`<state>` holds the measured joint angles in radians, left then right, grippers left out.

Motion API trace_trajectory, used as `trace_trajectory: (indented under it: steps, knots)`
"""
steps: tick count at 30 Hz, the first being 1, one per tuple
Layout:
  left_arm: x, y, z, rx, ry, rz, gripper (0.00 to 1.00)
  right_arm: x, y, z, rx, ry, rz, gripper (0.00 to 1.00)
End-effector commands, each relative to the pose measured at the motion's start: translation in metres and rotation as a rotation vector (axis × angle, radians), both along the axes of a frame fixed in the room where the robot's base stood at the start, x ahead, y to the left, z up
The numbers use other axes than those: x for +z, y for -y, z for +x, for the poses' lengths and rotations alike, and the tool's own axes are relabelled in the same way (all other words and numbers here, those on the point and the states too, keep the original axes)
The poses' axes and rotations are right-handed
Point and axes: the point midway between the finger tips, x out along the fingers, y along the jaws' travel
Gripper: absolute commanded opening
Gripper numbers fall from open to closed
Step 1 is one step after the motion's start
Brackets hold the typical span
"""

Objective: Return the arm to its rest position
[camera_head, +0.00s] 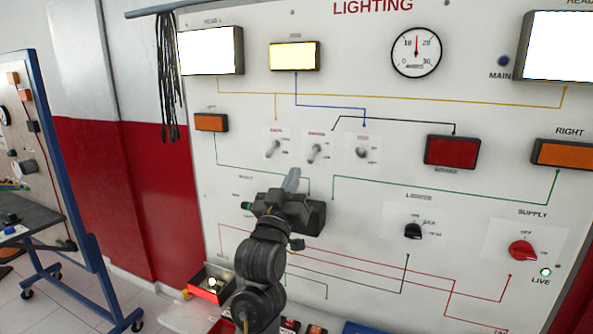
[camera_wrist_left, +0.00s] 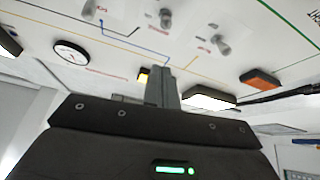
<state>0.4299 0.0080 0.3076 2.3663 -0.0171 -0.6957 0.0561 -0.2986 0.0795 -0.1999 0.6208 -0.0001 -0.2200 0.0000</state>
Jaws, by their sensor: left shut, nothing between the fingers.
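My left arm comes up from the bottom of the head view. Its gripper (camera_head: 292,178) is shut and empty, in front of the white lighting panel (camera_head: 370,195), below the toggle switches (camera_head: 317,151). I cannot tell whether the fingertips touch the panel. In the left wrist view the closed fingers (camera_wrist_left: 162,88) point at the panel, with toggles (camera_wrist_left: 166,18) beyond them. The gripper body hides part of the panel behind it. My right gripper does not show.
The panel carries lit lamps (camera_head: 294,56), a gauge (camera_head: 416,52), a black knob (camera_head: 413,231) and a red supply knob (camera_head: 522,250). Black cables (camera_head: 170,80) hang at its upper left. A red bin (camera_head: 208,286) is below left. A blue-framed stand (camera_head: 75,190) is at far left.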

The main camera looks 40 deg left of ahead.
Motion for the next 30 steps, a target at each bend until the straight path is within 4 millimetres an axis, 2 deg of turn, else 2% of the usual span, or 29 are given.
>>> trace_trajectory:
  steps: [20,23,26,29,30]
  knots:
    - [-0.004,0.002,-0.004,0.000,0.001,0.000,0.00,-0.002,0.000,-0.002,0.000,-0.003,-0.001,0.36]
    - [-0.010,0.003,-0.003,-0.004,-0.017,0.001,0.00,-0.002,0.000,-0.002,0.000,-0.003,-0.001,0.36]
    - [-0.038,0.011,0.002,-0.023,-0.104,0.006,0.00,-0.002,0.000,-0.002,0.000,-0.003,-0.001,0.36]
    - [-0.093,0.027,0.006,-0.060,-0.276,0.014,0.00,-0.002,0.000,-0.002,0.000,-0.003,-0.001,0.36]
    - [-0.122,0.035,0.005,-0.079,-0.365,0.019,0.00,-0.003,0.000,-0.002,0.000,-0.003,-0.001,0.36]
